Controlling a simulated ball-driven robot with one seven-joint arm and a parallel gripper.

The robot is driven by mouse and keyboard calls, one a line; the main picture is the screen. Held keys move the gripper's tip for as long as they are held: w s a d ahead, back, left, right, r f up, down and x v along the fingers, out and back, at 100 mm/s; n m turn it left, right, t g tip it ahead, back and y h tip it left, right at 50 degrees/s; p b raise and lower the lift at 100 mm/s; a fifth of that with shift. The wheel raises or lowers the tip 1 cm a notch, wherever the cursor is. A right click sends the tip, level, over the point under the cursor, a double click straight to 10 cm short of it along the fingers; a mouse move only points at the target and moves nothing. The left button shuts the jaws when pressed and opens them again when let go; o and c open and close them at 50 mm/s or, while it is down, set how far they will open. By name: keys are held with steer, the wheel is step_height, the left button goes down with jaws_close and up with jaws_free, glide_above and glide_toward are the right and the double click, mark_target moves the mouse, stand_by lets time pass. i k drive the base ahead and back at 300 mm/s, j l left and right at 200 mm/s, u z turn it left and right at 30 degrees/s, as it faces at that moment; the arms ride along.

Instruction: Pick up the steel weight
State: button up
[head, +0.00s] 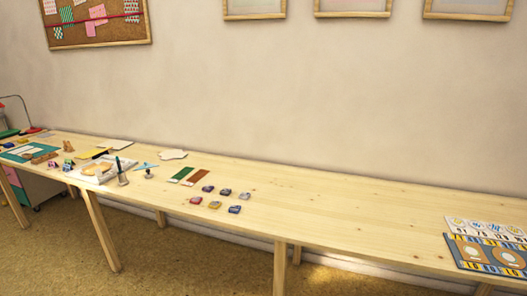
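I cannot make out the steel weight for certain; the things on the table are small at this distance. A small grey upright piece (122,178) with a dark top stands near the table's front edge, left of the middle. A small dark-based piece (149,174) stands just right of it. I cannot tell whether either is the weight. My gripper is not in view.
The long wooden table (340,212) runs along the wall. Several small inkpads (214,205) lie near its middle, with green (181,174) and brown (196,177) strips behind. A patterned board (490,254) lies at the right. The table between inkpads and board is clear.

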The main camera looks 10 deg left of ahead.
mark_target(148, 176)
steer(key=i+j+u, duration=0.2)
steer(key=i+u, duration=1)
steer(key=u, duration=0.15)
steer(key=i+l+u, duration=0.3)
steer(key=u, duration=0.15)
steer(key=i+j+u, duration=0.1)
steer(key=i+u, duration=0.55)
steer(key=i+j+z, duration=0.4)
steer(key=z, duration=0.2)
steer(key=j+z, duration=0.25)
steer(key=z, duration=0.15)
steer(key=j+z, duration=0.35)
steer(key=k+j+z, duration=0.1)
steer(key=z, duration=0.3)
steer(key=i+j, duration=0.15)
steer(key=j, duration=0.2)
steer(key=i+j+z, duration=0.1)
steer(key=j, duration=0.25)
steer(key=i+j+z, duration=0.1)
steer(key=j, duration=0.25)
steer(key=i+j, duration=0.2)
steer(key=j, duration=0.2)
steer(key=i+j+z, duration=0.1)
steer(key=j, duration=0.25)
steer(key=i, duration=0.05)
